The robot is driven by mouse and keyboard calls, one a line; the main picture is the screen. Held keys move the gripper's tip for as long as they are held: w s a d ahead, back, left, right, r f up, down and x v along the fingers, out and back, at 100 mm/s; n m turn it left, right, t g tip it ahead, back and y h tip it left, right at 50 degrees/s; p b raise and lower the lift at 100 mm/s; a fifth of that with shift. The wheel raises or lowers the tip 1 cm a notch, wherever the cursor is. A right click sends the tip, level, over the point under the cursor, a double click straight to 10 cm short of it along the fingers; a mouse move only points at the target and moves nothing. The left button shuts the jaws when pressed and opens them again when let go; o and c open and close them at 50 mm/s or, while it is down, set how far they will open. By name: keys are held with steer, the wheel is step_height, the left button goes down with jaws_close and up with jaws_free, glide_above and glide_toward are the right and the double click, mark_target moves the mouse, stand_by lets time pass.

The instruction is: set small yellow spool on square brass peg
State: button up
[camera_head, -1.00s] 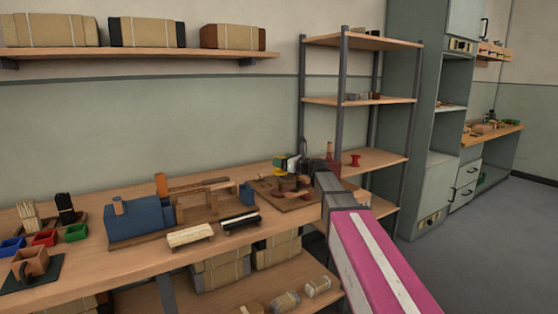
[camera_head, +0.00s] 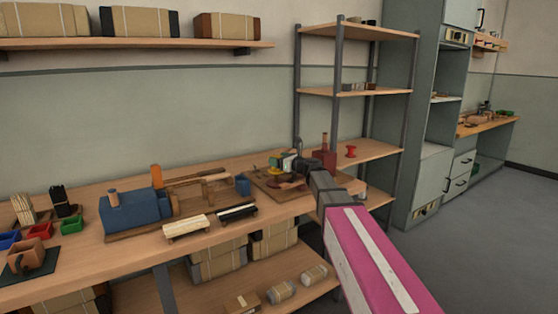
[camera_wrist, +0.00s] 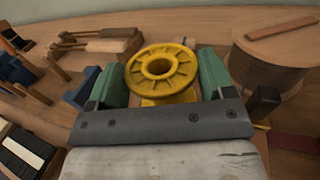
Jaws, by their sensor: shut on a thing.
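The small yellow spool (camera_wrist: 162,70) is held between the green fingers of my gripper (camera_wrist: 163,84). Its round, ribbed upper flange with the centre hole faces the wrist camera. In the head view, my gripper (camera_head: 282,163) is over the right end of the workbench, with a bit of the yellow spool (camera_head: 274,169) showing at its tip. It is above or beside a brown wooden board (camera_head: 262,189). I cannot make out the square brass peg in either view; the gripper and spool may hide it.
A round wooden drum (camera_wrist: 270,62) stands close right of my gripper. A red spool (camera_head: 350,151) sits on the shelf rack behind. Colored bins (camera_head: 40,231) stand far left.

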steer(key=shift+f, duration=0.1)
stand_by(0.4)
steer(key=shift+f, duration=1.5)
steer(key=shift+s+f, duration=0.1)
steer(key=shift+f, duration=0.8)
steer(key=o, duration=0.9)
steer(key=shift+o, duration=0.2)
steer(key=v, duration=0.9)
steer(key=shift+s+d+r, duration=0.2)
steer(key=shift+s+d, duration=0.05)
steer(key=shift+d, duration=0.05)
steer(key=shift+s+d+r, duration=0.1)
steer(key=shift+s+d, duration=0.25)
steer(key=shift+d, duration=0.15)
